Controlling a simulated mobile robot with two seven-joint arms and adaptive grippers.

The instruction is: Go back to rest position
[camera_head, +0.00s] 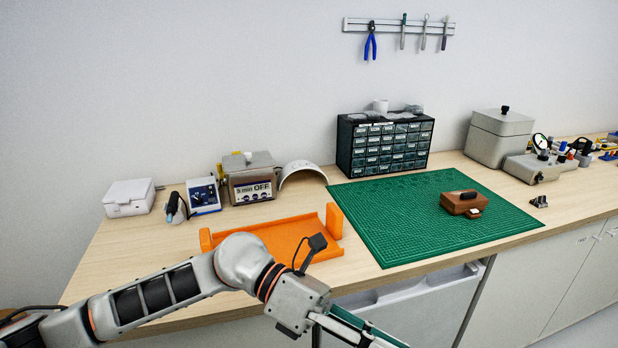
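My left arm comes in from the left across the front of the bench. My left gripper (358,332) points down and right at the bottom edge, in front of the bench edge. Its fingertips are cut off by the frame, so I cannot tell whether it is open or shut. My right gripper is not in view. A brown case (462,201) with a dark handle sits on the green cutting mat (400,228), well away from my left gripper. The orange tray (283,237) lies behind my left arm, which hides part of its front.
A white box (129,197), a soldering station (203,196) and an ultrasonic-cleaner-like unit (250,180) stand at the back left. A drawer cabinet (386,146) stands behind the mat. A grey bin (498,138) and a polishing-type machine (541,166) stand right. Most of the mat is clear.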

